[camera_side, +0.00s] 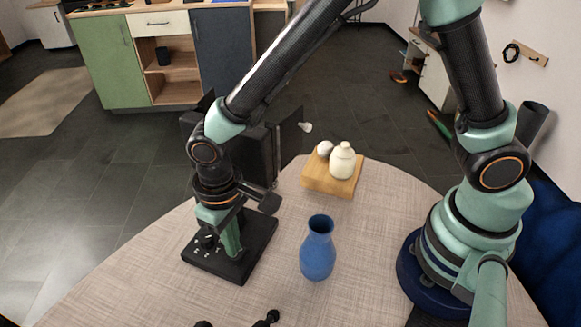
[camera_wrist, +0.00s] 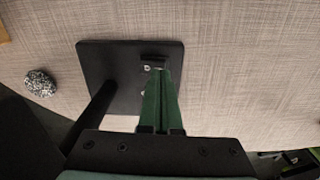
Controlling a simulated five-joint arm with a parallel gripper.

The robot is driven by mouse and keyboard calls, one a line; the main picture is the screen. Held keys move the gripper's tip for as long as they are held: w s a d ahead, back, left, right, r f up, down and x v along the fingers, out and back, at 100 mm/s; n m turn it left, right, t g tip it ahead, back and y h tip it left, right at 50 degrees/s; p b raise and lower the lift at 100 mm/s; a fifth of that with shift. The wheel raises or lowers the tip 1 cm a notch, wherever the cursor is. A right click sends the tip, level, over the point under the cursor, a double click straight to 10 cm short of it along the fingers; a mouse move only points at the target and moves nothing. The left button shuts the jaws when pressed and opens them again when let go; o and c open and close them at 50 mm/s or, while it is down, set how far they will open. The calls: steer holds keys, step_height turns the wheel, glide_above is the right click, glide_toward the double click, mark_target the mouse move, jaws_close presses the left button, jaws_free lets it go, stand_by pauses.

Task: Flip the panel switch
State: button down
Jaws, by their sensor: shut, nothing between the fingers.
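The black switch panel (camera_side: 258,238) lies on the table left of the middle in the side view, with a small dark knob-like part (camera_side: 207,241) and pale marks on its top. In the wrist view the panel (camera_wrist: 105,68) is a dark plate under my fingers. My gripper (camera_side: 233,253) points down at the panel, its green fingers shut and empty. In the wrist view the fingertips (camera_wrist: 155,68) are over the panel, close to a small dark part with a pale spot (camera_wrist: 153,61). I cannot tell whether they touch it, nor the switch position.
A blue vase (camera_side: 317,252) stands right of the panel. Behind it, a wooden block (camera_side: 319,181) bears a cream bottle (camera_side: 342,162) and a white rounded item (camera_side: 325,148). The wrist view shows a speckled round thing (camera_wrist: 40,83) left of the panel. Table space lies right of the vase.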

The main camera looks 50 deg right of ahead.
steer(key=shift+f, duration=0.8)
stand_by(0.4)
steer(key=shift+r, duration=3.5)
steer(key=shift+w+r, duration=0.1)
steer(key=w+d+r+t+y, duration=0.1)
steer(key=w+r+t, duration=0.1)
steer(key=r, duration=0.4)
steer(key=w+d+r+t+y, duration=0.1)
steer(key=w+d+r+t, duration=0.1)
steer(key=r, duration=0.5)
steer(key=w+d+r+t+y, duration=0.1)
steer(key=w+d+r+t, duration=0.1)
steer(key=r, duration=0.4)
steer(key=shift+w+r, duration=0.2)
steer(key=shift+r, duration=0.05)
steer(key=s+d+f+m+h, duration=0.1)
steer(key=s+d, duration=0.3)
steer(key=d, duration=0.5)
steer(key=s+d+f+m+h, duration=0.2)
steer(key=s+d+f, duration=0.2)
steer(key=d, duration=0.6)
steer(key=shift+s+f, duration=0.2)
steer(key=shift+s, duration=0.3)
